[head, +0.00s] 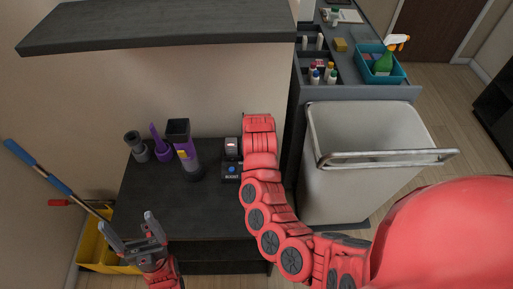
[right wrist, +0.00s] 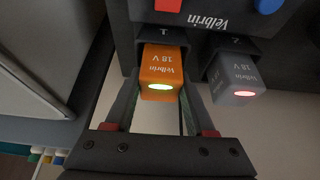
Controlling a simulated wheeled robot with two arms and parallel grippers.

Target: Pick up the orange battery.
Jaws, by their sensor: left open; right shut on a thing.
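The orange battery (right wrist: 162,66), marked Velbrin 18 V, is at slot 1 of the dark charger (right wrist: 218,42), with a green light glowing on its end. My right gripper (right wrist: 160,88) is shut on it, one finger on each side. The battery still appears to be at the slot. In the head view the charger (head: 231,172) stands on the dark bench beside my right arm, which hides the orange battery and the right gripper. My left gripper (head: 131,228) is open and empty above the front left of the bench.
A grey battery (right wrist: 236,78) with a red light is at slot 2, close beside the orange one. Purple-and-black tools (head: 183,150) stand left of the charger. A shelf (head: 160,25) overhangs the bench (head: 210,220). A grey bin (head: 345,185) stands right; a yellow bucket (head: 92,247) stands left.

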